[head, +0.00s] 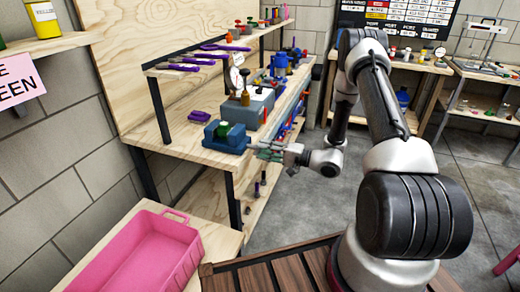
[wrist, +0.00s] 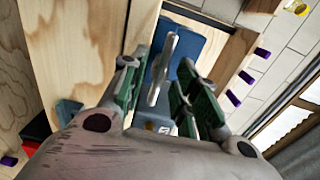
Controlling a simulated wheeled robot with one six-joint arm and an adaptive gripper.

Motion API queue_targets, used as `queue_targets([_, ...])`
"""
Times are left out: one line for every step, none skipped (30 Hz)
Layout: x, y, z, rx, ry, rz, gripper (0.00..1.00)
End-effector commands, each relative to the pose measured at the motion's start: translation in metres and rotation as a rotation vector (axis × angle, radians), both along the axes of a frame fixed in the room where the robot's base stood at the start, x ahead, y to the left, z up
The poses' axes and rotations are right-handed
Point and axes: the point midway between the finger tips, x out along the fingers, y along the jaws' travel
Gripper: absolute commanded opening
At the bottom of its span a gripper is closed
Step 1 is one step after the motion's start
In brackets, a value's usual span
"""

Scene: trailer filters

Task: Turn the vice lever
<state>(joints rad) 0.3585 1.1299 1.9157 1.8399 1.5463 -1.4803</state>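The blue vice (head: 226,138) sits at the near corner of the wooden workbench in the head view. In the wrist view the blue vice body (wrist: 190,48) is ahead of my gripper, partly behind the right finger. Its grey metal lever (wrist: 162,66) lies between my two green-padded fingers. My gripper (wrist: 160,78) is open, with gaps showing on both sides of the lever. In the head view my gripper (head: 266,150) is right beside the vice's front end. The lever is too small to make out there.
A grey box with gauge and brass fittings (head: 249,107) stands behind the vice. Purple tools (head: 199,116) lie on the bench and the raised shelf. A pink crate (head: 135,257) sits on a lower surface at the front left. Open floor (head: 310,205) lies right of the bench.

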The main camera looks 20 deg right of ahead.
Motion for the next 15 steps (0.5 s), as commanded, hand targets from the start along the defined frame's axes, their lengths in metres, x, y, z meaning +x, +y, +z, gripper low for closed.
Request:
queue_targets([0.004, 0.006, 0.0, -0.001, 0.001, 0.002, 0.3])
queue_targets([0.006, 0.009, 0.0, 0.0, 0.001, 0.003, 0.3])
queue_targets([0.008, 0.012, 0.0, 0.0, 0.001, 0.002, 0.3])
queue_targets([0.009, 0.014, 0.0, 0.0, 0.001, 0.001, 0.3])
queue_targets([0.011, 0.015, 0.0, 0.0, 0.001, 0.001, 0.3])
queue_targets([0.012, 0.016, 0.0, 0.0, 0.001, 0.001, 0.3])
queue_targets([0.012, 0.017, 0.0, 0.0, 0.001, 0.001, 0.3])
queue_targets([0.013, 0.018, 0.0, 0.0, 0.001, 0.001, 0.3])
queue_targets([0.013, 0.018, 0.0, 0.0, 0.002, 0.0, 0.3])
queue_targets([0.013, 0.018, 0.0, 0.0, 0.002, 0.0, 0.3])
queue_targets([0.013, 0.018, 0.0, 0.0, 0.002, 0.0, 0.3])
queue_targets([0.013, 0.018, 0.0, 0.0, 0.002, 0.0, 0.3])
queue_targets([0.013, 0.018, 0.0, 0.0, 0.002, 0.0, 0.3])
queue_targets([0.013, 0.018, 0.0, 0.0, 0.002, 0.0, 0.3])
queue_targets([0.013, 0.018, 0.0, 0.0, 0.002, 0.0, 0.25])
